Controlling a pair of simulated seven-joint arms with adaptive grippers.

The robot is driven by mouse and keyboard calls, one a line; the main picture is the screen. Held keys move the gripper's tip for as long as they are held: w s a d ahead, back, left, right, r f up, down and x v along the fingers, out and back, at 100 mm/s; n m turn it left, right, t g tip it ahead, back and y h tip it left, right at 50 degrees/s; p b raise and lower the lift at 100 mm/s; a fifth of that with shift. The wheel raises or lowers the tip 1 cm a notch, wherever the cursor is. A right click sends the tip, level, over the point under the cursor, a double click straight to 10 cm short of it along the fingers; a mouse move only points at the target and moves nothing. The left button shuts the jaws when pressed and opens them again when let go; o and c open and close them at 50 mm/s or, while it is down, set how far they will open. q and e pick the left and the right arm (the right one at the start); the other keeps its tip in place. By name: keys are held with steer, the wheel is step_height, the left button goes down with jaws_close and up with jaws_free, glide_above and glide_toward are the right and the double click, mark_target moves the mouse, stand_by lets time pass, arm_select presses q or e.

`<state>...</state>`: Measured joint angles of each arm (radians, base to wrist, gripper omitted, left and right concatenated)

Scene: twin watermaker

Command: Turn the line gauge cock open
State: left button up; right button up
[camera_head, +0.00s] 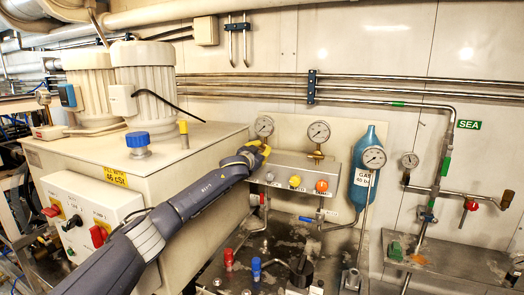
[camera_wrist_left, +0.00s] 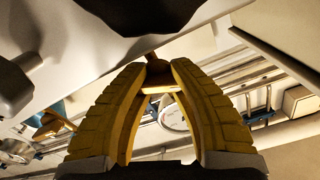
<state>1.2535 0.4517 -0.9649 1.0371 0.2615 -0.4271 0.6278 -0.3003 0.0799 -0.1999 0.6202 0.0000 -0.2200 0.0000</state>
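My left gripper (camera_head: 262,149) reaches in to just below the leftmost round gauge (camera_head: 264,126) on the grey manifold box. In the left wrist view its yellow fingers (camera_wrist_left: 159,66) stand on both sides of a small brass-coloured part (camera_wrist_left: 157,76), which looks like the gauge's cock. I cannot tell whether the fingers press on it. A round gauge dial (camera_wrist_left: 172,116) shows between the fingers behind that part. In the head view the gripper covers the cock, so its handle angle is hidden. My right gripper is in neither view.
A second gauge (camera_head: 319,132) stands on the manifold box (camera_head: 338,176), with a third (camera_head: 374,157) by the blue cylinder (camera_head: 363,196). White, yellow and orange knobs sit on the box front. A large beige cabinet (camera_head: 178,165) with a blue cap (camera_head: 138,140) lies behind my left arm.

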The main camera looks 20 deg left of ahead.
arm_select(q)
steer(key=shift+o, duration=0.7)
steer(key=shift+s+f, duration=0.1)
steer(key=shift+o, duration=1.4)
steer(key=shift+s+f, duration=0.1)
steer(key=shift+s, duration=0.05)
steer(key=shift+o, duration=1.4)
steer(key=shift+s, duration=0.35)
steer(key=s+a, duration=0.1)
steer(key=s, duration=0.9)
steer(key=shift+s+a+r, duration=0.2)
steer(key=shift+s+a, duration=0.15)
steer(key=shift+a, duration=0.05)
steer(key=shift+r, duration=0.1)
